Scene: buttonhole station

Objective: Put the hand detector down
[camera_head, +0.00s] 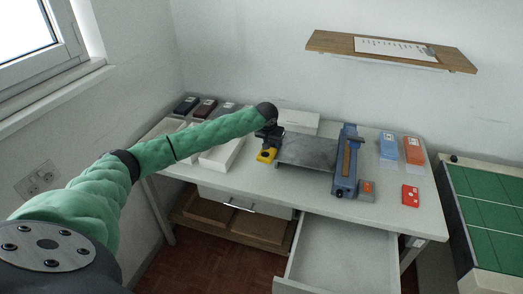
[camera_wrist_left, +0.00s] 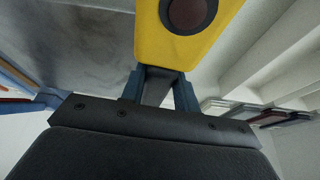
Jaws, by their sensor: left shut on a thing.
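The hand detector is a yellow piece (camera_head: 266,156) with a dark round face, just left of a grey metal plate on the white table (camera_head: 290,198). In the left wrist view the yellow detector (camera_wrist_left: 160,45) fills the top middle, its dark red-brown disc towards me. My left gripper (camera_head: 267,148) is shut on it; the two blue-grey fingers (camera_wrist_left: 160,82) close on its near end. The detector is over or at the tabletop; I cannot tell whether it touches. My right gripper is in neither view.
The grey plate (camera_head: 308,152) and a blue clamp-like device (camera_head: 346,168) stand right of the detector. White trays (camera_head: 222,156) lie left, a white box (camera_head: 298,122) behind. Blue (camera_head: 388,146), orange (camera_head: 413,150) and red (camera_head: 410,196) items stand right. An open drawer (camera_head: 345,255) juts out in front.

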